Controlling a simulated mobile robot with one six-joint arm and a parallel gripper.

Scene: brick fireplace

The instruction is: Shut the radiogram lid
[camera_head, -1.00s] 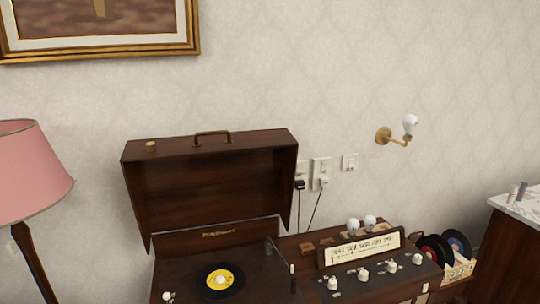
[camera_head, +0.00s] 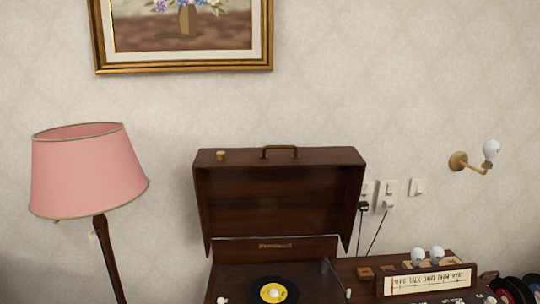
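The radiogram (camera_head: 340,272) is a dark wooden cabinet against the wall, low in the head view. Its lid (camera_head: 280,196) stands raised and open at the back, with a brass handle (camera_head: 280,149) along its top edge and a small brass knob (camera_head: 221,155) to the left of it. Under the lid is a black record (camera_head: 258,293) with a yellow label on the turntable, and a tone arm (camera_head: 337,277) to its right. The cabinet's lower part is cut off by the frame. My gripper is not in view.
A pink floor lamp (camera_head: 88,172) stands left of the radiogram. Plugs and cords (camera_head: 376,208) hang on the wall behind. A wall bulb (camera_head: 488,152) and records (camera_head: 516,291) are at right.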

